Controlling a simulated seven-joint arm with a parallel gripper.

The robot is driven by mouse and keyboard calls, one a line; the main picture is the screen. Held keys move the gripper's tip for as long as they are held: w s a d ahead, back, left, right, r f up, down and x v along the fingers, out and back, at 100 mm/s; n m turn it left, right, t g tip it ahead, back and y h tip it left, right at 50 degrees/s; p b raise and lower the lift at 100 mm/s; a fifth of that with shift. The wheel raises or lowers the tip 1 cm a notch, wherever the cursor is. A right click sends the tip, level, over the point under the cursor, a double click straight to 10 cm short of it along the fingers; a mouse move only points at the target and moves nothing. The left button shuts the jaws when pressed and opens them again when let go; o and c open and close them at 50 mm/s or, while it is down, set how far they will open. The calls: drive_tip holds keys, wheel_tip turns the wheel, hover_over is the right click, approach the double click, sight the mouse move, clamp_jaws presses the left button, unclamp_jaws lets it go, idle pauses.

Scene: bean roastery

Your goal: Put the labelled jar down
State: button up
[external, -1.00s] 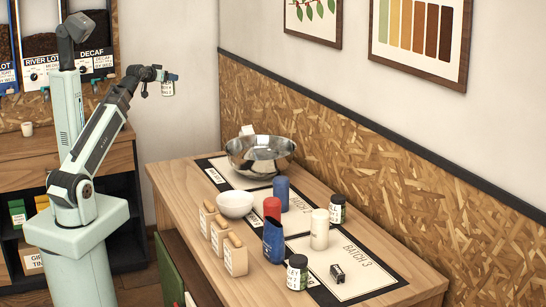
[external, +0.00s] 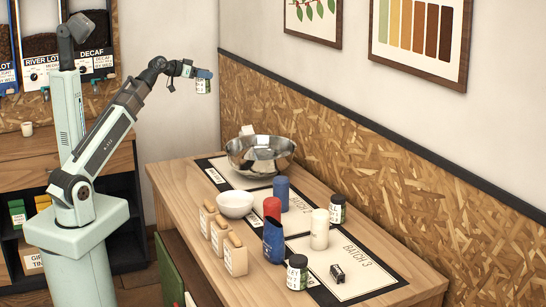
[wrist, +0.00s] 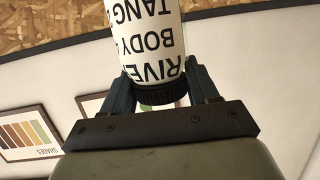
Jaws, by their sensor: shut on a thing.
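My gripper (external: 203,73) is shut on a labelled jar (external: 203,87) and holds it in the air, above and beyond the table's back left end. In the wrist view the jar (wrist: 148,45) has a white label with black letters reading in part "RIVER", "BODY" and "TANG". Its dark ribbed lid is between the fingers (wrist: 160,92). In the external view the jar hangs roughly upright below the fingers. The wooden table (external: 165,178) carries a mat (external: 372,288) with marked areas, one reading "BATCH 3".
On the table stand a steel bowl (external: 260,155), a white bowl (external: 236,205), blue (external: 281,188) and red (external: 272,208) cylinders, a blue scoop-like container (external: 273,242), a white cylinder (external: 319,230), two jars (external: 297,272) (external: 337,209), a small black item (external: 337,273) and tan bags (external: 235,256).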

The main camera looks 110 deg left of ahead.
drive_tip(key=w+d+r+m+t+h, duration=0.1)
drive_tip(key=w+d+m+t+h, duration=0.1)
drive_tip(key=w+d+m+h, duration=0.45)
drive_tip(key=w+d+m+t+h, duration=0.1)
drive_tip(key=w+d+m+h, duration=0.15)
drive_tip(key=w+d, duration=0.75)
drive_tip(key=w+d+r+m+t+h, duration=0.15)
drive_tip(key=w+d+m+h, duration=0.35)
drive_tip(key=w, duration=0.8)
drive_tip(key=shift+n+t+h, duration=0.25)
drive_tip(key=shift+n+h, duration=0.05)
drive_tip(key=shift+n, duration=0.2)
drive_tip(key=shift+w+a+f, duration=0.1)
drive_tip(key=shift+a+f, duration=0.05)
drive_tip(key=shift+f, duration=5.8)
drive_tip(key=shift+s+a+f, duration=0.1)
drive_tip(key=shift+f, duration=5.85)
drive_tip(key=shift+w+a+f, duration=0.1)
drive_tip(key=shift+a+f, duration=0.05)
drive_tip(key=shift+f, duration=5.8)
drive_tip(key=shift+f, duration=0.15)
drive_tip(key=o, duration=1.2)
drive_tip(key=v, duration=1.2)
